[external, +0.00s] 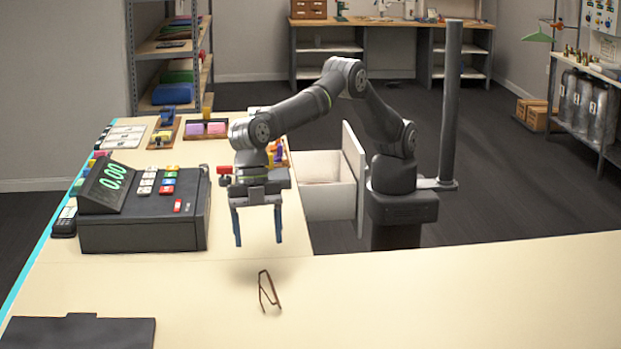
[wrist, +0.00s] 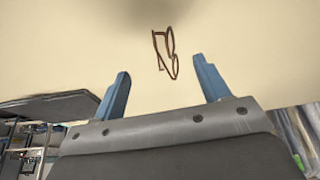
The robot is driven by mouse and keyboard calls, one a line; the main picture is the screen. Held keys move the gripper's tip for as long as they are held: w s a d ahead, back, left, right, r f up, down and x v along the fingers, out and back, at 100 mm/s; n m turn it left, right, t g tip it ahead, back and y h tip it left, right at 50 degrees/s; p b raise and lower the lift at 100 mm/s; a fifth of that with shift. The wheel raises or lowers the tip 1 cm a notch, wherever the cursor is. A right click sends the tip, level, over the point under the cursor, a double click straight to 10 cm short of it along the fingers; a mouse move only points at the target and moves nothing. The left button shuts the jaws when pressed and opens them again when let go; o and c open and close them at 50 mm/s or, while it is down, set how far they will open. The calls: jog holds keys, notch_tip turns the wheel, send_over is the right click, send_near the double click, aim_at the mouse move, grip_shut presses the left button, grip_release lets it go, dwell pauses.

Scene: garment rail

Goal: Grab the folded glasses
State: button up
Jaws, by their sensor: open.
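The folded glasses (external: 269,291) are thin and brown and lie on the pale counter, below and nearer the camera than my gripper in the external view. My gripper (external: 258,242) points down above the counter with its two blue fingers apart and nothing between them. In the wrist view the glasses (wrist: 165,53) lie beyond the fingertips of my gripper (wrist: 162,66), roughly midway between them sideways. There is a clear gap between the fingers and the glasses.
A black cash register (external: 145,215) stands left of my gripper on the counter (external: 420,290). A dark flat clipboard-like object (external: 80,332) lies at the front left. An open white drawer (external: 322,200) is behind, near my base. The counter around the glasses is clear.

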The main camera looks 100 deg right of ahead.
aim_at(263, 275)
jog(key=x, duration=0.9)
jog(key=shift+f, duration=0.15)
jog(key=c, duration=1.2)
